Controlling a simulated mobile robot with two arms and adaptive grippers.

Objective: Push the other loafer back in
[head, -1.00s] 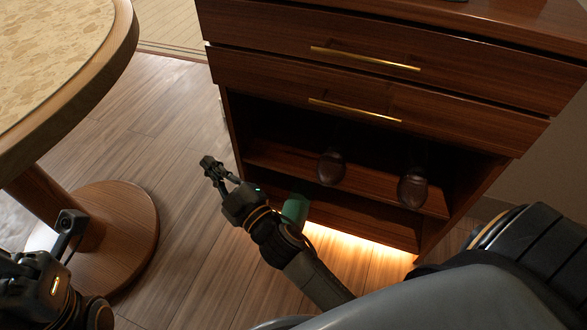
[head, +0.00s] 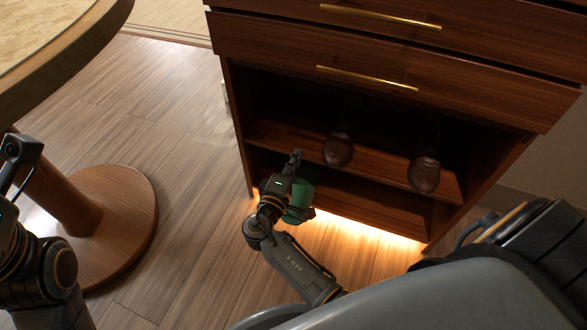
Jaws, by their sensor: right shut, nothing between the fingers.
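Two dark brown loafers stand side by side on the open shelf (head: 380,172) of the wooden cabinet, toes toward me. The left loafer (head: 338,152) and the right loafer (head: 425,172) both have their toes near the shelf's front edge; their heels fade into shadow. My right gripper (head: 295,158) is shut and empty, in front of the shelf's left part. It is left of the left loafer and apart from it in the picture. My left arm shows at the lower left, but its fingers are out of view.
A green object (head: 301,195) is partly hidden behind my right wrist, near the cabinet base. Two drawers with brass handles (head: 367,77) are above the shelf. A round table (head: 60,60) on a pedestal (head: 115,210) stands left. Floor between is clear.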

